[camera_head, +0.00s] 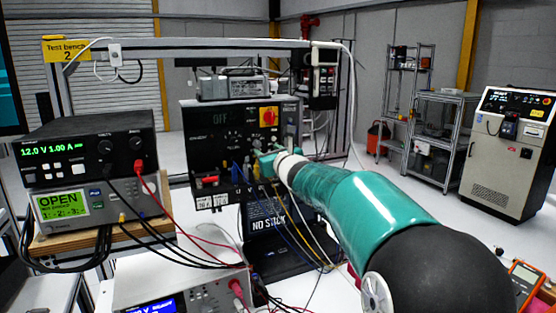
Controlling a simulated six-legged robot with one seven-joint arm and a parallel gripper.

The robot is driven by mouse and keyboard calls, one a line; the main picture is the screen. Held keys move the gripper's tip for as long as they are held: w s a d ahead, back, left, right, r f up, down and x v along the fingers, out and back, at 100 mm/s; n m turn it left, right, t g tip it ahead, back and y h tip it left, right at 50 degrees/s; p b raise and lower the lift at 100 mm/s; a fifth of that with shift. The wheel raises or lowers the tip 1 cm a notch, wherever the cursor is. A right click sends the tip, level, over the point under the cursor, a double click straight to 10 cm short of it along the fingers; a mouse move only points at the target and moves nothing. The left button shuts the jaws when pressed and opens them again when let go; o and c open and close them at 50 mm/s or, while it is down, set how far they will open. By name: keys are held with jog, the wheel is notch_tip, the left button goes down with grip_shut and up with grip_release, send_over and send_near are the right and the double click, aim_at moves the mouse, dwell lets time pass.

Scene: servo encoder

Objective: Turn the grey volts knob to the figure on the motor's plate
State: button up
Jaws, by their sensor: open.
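A black power supply (60,150) stands at the left, its green display reading 12.0 V 1.00 A. Two dark round knobs (105,147) sit on the right part of its front; their labels are too small to read, and I cannot tell which is the grey volts knob. A black control panel (205,150) stands in the middle, with a display that seems to read OFF. My gripper (258,152) is at the panel's lower right, small and partly hidden by my teal arm. It is open and well to the right of the power supply. I cannot make out the motor's plate.
A grey unit (75,204) showing OPEN sits under the power supply. Red and black leads (160,200) hang from the supply's front. A yellow-and-red switch (268,117) is on the panel. Another instrument (180,290) is at the bottom; a multimeter (524,280) lies at right.

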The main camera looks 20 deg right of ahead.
jog(key=s, duration=0.6)
jog(key=shift+s, duration=0.4)
jog(key=s+a+f+n+g+y, duration=0.3)
jog(key=s+a+n, duration=0.4)
jog(key=a+n, duration=0.3)
jog(key=s+a+f+n+g+y, duration=0.3)
jog(key=s+a+f+n, duration=0.1)
jog(key=s+a+n, duration=0.4)
jog(key=s+d+f+n+g+h, duration=0.1)
jog(key=s+f+n+g+h, duration=0.2)
jog(key=s+f+n, duration=0.3)
jog(key=s+d+f+n+g+h, duration=0.1)
jog(key=s+f+n+g+h, duration=0.2)
jog(key=s+f+n, duration=0.4)
jog(key=s+n, duration=0.3)
jog(key=s, duration=0.3)
jog(key=shift+s+d+f, duration=0.15)
jog(key=shift+d, duration=0.15)
